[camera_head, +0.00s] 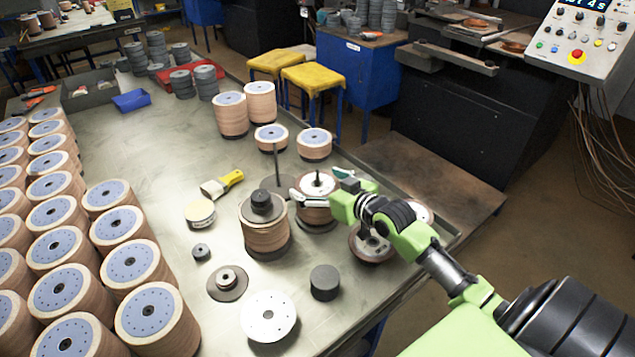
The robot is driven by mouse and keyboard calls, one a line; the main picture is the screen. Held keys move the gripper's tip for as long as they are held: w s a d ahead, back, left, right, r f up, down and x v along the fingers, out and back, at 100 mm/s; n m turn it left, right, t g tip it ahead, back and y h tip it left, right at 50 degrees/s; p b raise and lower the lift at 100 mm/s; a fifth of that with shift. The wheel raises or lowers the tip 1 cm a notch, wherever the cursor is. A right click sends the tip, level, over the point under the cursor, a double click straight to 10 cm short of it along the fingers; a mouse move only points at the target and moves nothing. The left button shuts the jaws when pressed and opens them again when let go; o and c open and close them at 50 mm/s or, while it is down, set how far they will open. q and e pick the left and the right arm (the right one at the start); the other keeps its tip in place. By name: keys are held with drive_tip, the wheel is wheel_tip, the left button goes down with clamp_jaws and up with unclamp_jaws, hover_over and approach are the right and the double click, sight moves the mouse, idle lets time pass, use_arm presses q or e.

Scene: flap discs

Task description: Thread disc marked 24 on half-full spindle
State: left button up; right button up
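My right gripper (318,184) reaches in from the right, its fingers spread on either side of the top of a short brown disc stack (316,217). A pale disc top (318,181) with a dark spindle tip at its centre shows between the fingers. I cannot tell whether the fingers touch this disc or whether it is seated. A taller stack (264,235) with a black knob (261,201) stands in front to the left. A bare spindle (277,162) rises behind. No marking 24 is legible. My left gripper is not in view.
Rows of brown disc stacks (124,263) fill the table's left side. A pale disc (268,316), a black cylinder (324,282), a flanged part (227,282) and a yellow-handled brush (222,184) lie nearby. More discs (370,246) lie under my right arm.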

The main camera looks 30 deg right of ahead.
drive_tip(key=shift+s, duration=0.1)
idle(0.3)
drive_tip(key=shift+s, duration=0.3)
drive_tip(key=v, duration=1.1)
drive_tip(key=shift+r, duration=0.15)
drive_tip(key=shift+c, duration=0.3)
idle(1.0)
